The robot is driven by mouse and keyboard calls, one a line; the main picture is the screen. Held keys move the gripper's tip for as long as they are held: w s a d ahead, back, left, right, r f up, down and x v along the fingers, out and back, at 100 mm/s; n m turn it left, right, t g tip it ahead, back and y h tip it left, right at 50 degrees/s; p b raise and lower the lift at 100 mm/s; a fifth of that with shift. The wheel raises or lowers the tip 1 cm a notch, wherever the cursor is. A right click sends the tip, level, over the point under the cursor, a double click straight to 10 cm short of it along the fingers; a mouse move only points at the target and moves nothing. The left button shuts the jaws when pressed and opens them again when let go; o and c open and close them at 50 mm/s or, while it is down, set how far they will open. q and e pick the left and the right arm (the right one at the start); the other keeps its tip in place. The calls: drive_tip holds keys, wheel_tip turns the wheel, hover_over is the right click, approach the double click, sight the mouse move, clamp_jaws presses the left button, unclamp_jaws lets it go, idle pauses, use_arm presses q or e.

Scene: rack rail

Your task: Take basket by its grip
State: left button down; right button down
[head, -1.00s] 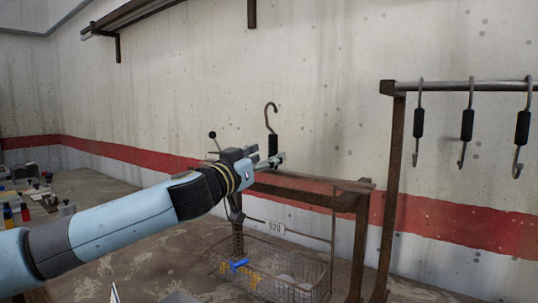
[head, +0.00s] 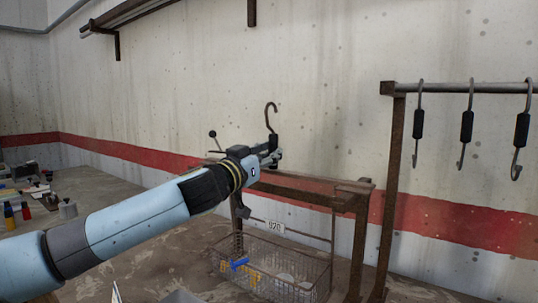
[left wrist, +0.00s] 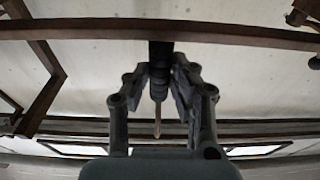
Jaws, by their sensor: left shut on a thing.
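In the left wrist view, the fingers (left wrist: 163,75) close on both sides of the dark grip (left wrist: 160,50). The link between grip and basket is hidden by my gripper and the frame. My right gripper is not in view.
On the right, several hooks with black grips hang from a rail (head: 455,87) on a rusty post (head: 394,180). Bottles and tools (head: 30,200) lie on the far-left bench.

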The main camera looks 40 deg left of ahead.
sight(270, 139)
use_arm(q)
drive_tip(key=shift+r, duration=0.2)
idle(0.5)
drive_tip(key=shift+r+p, duration=1.2)
drive_tip(key=shift+r, duration=0.3)
drive_tip(key=shift+f, duration=0.1)
